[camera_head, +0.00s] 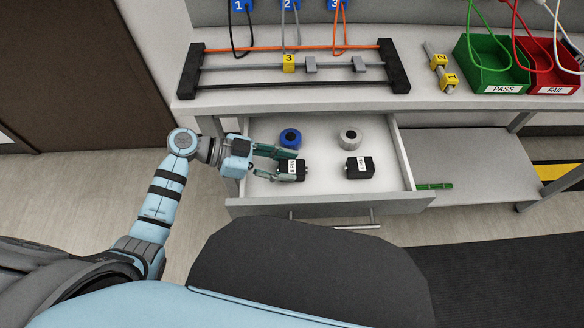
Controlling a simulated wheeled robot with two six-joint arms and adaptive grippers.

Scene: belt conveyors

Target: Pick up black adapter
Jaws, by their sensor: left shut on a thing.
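Two black adapters with white labels are in the open white drawer (328,188). The left black adapter (299,167) is between the fingers of my left gripper (289,165). That gripper reaches in over the drawer's left side and is shut on this adapter. The fingers hide part of it, and I cannot tell whether it is lifted off the drawer floor. The other black adapter (358,168) lies to the right, apart from the gripper. My right gripper is not in view.
A blue roll (290,137) and a grey roll (350,138) lie behind the adapters. On the table above are a rail frame (396,68), yellow-tagged parts (437,58), a green PASS bin (487,76) and a red FAIL bin (549,81). A green stick (434,186) lies on the lower shelf.

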